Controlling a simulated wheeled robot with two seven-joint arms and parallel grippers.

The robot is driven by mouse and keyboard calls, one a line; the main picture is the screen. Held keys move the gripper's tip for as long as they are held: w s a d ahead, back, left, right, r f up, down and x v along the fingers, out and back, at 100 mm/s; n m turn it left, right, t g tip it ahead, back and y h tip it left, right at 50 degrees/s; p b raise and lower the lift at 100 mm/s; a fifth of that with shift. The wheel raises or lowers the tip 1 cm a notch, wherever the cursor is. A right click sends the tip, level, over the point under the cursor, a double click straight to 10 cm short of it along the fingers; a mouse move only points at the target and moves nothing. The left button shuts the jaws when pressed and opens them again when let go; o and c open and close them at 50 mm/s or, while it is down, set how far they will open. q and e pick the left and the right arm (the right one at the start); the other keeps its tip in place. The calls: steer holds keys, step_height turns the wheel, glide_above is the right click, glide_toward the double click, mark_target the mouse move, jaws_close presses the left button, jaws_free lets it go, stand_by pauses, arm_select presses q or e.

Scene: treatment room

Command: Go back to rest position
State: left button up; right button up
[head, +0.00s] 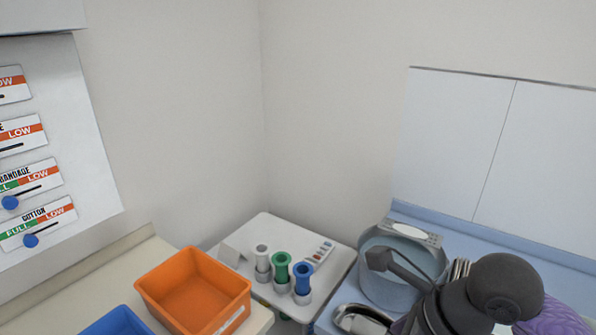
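My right arm comes in at the lower right as dark grey rounded links over the blue counter. A thin dark piece reaches left from it and ends in a small block, which looks like a fingertip of my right gripper (380,259). It overlaps the pale blue round container in the picture. I cannot tell whether they touch, nor whether the gripper is open or holds anything. My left arm and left gripper are not in view.
An orange bin (163,279) and part of a blue bin (116,322) stand at the lower left. A white device (265,226) with white, green and blue-topped tubes stands in the corner. The pale blue round container (388,290) and a metal dish (362,320) are on the blue counter (460,240).

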steer(key=w+a+f+m+t+y+b, duration=0.45)
steer(key=w+f+m+y, duration=0.25)
steer(key=f+m+y, duration=0.65)
steer(key=d+f+m+t+h+b, duration=0.1)
steer(key=d+f+m+t+h, duration=0.3)
steer(key=f+m, duration=0.45)
steer(key=d+f+m+t+h+b, duration=0.2)
steer(key=d+f+m+h, duration=0.1)
steer(key=f+m+h, duration=0.5)
steer(key=s+d+f+m+g+h+b, duration=0.1)
steer(key=s+d+f+m+g+h, duration=0.3)
steer(key=s+f+m, duration=0.65)
arm_select(q)
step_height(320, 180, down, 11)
steer(key=b, duration=0.2)
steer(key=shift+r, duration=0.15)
arm_select(e)
steer(key=s+f+m+g, duration=0.1)
steer(key=s+f+g, duration=0.1)
steer(key=s+f, duration=0.2)
steer(key=s+f+m+g+h, duration=0.1)
steer(key=s+f+g, duration=0.2)
steer(key=s, duration=0.8)
steer(key=s+f+m+g+h, duration=0.1)
steer(key=s+f+g, duration=0.2)
steer(key=s+f, duration=0.3)
steer(key=shift+s+a+f, duration=0.2)
steer(key=shift+s+f, duration=0.2)
steer(key=shift+s, duration=0.6)
steer(key=shift+m+h, duration=0.25)
